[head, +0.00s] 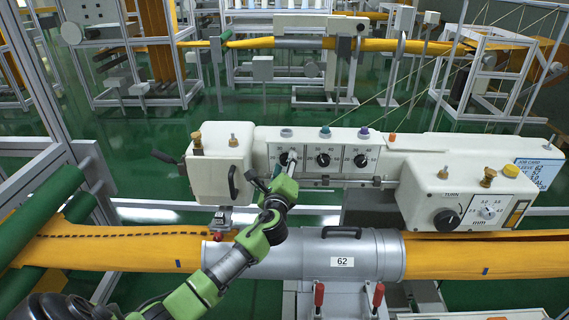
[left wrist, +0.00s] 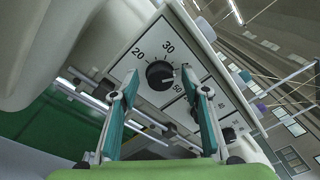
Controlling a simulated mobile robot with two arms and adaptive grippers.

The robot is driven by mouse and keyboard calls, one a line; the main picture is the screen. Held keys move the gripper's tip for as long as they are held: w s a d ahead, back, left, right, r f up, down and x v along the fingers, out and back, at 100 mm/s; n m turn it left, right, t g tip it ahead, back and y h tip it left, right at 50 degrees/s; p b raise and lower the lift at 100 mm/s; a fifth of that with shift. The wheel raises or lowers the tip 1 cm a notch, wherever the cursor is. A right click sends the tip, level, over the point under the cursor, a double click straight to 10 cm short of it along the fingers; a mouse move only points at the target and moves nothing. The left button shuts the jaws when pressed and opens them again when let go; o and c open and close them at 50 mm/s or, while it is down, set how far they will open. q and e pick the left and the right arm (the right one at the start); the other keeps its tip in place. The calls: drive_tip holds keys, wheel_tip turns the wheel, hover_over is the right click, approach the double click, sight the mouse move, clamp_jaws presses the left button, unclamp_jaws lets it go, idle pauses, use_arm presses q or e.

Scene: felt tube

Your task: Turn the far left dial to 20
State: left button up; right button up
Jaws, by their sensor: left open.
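The far left dial (head: 284,159) is the leftmost of three black knobs on the white panel of the machine. In the left wrist view the dial (left wrist: 159,74) is a round black knob with 20 and 30 printed above it and 50 below right. Its pale mark points to the right, between 30 and 50, nearer 50. My left gripper (head: 273,174) is in front of the dial. In the left wrist view my left gripper (left wrist: 158,84) is open, one teal finger on each side of the dial. I cannot tell whether they touch it. My right gripper is not in view.
The middle dial (head: 323,160) and the right dial (head: 360,160) sit beside it on the panel. A larger black knob (head: 446,220) is on the box at right. A grey tube marked 62 (head: 345,262) lies below, around orange felt (head: 130,248).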

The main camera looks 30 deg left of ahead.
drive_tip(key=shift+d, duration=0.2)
use_arm(q)
drive_tip(key=c, duration=1.1)
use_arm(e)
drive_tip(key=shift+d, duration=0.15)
